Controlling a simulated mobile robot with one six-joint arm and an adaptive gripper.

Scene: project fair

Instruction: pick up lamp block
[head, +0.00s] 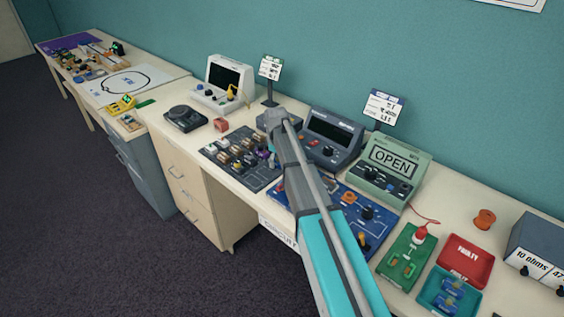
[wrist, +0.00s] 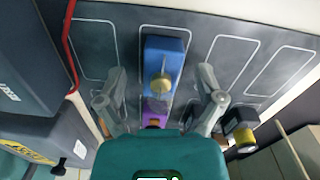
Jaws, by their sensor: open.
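A blue block with a rounded brass-coloured piece on top (wrist: 163,68), which looks like the lamp block, sits in an outlined slot of the dark board (wrist: 95,40). A purple piece (wrist: 155,108) shows just below it in the wrist view, partly hidden by my gripper's body. My gripper (wrist: 163,82) is open and empty, with one finger on each side of the blue block and clear gaps between. In the head view, the dark board (head: 217,150) carries several small blocks. My arm hides its right side there, and my fingers cannot be made out.
A black and yellow block (wrist: 240,132) stands close outside my right finger. A red cable (wrist: 70,45) and a grey instrument (wrist: 22,70) are on the left. In the head view, a blue circuit board (head: 362,209) and a green meter (head: 393,167) lie right of the arm.

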